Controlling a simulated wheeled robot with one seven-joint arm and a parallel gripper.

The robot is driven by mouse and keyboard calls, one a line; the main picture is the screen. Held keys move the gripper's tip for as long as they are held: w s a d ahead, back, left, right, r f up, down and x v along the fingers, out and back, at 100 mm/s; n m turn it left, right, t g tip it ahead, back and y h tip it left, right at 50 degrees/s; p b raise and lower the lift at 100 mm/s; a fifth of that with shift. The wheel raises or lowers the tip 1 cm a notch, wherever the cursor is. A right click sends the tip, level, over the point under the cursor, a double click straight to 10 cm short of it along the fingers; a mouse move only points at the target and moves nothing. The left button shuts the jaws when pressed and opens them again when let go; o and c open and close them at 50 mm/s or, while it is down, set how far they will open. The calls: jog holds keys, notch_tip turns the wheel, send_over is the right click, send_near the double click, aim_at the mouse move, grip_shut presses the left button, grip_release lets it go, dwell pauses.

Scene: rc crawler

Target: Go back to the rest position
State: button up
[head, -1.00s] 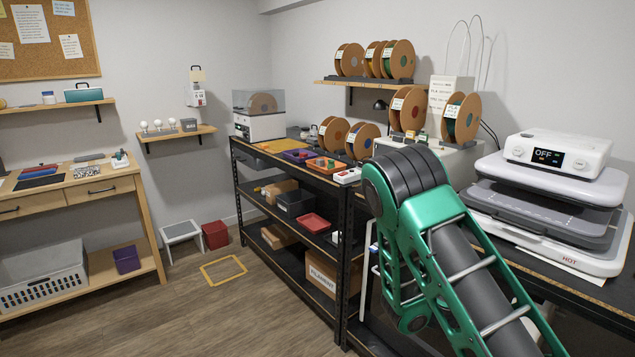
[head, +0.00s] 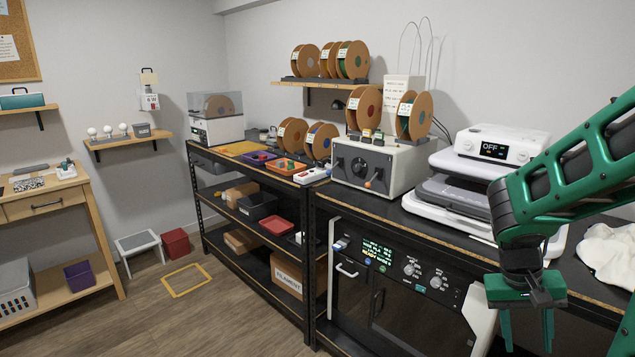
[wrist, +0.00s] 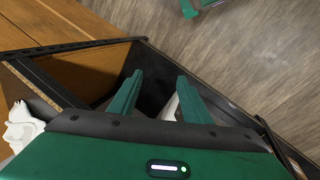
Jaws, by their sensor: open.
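My gripper (head: 527,328) is at the lower right of the head view, at the end of my green arm, pointing down in front of the bench's front edge. Its fingers are apart with nothing between them. In the wrist view, the two green fingers (wrist: 158,95) are spread over the dark bench side, with wood floor beyond. The fingertips in the head view run close to the lower picture edge.
The black bench (head: 400,212) bears a heat press (head: 480,175), a grey control box (head: 375,165) and a white cloth (head: 608,252). An oven-like unit (head: 400,280) sits below. Floor is free at left, around a yellow floor frame (head: 187,280).

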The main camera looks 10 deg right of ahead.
jog(key=s+a+r+t+y, duration=0.1)
jog(key=s+a+r, duration=0.2)
jog(key=s, duration=0.2)
jog(key=s+a+r+y, duration=0.2)
jog(key=s+a+r, duration=0.1)
jog(key=s, duration=0.2)
jog(key=shift+a+r+t+y, duration=0.2)
jog(key=shift+a+t+y, duration=0.1)
jog(key=shift+a+t, duration=0.1)
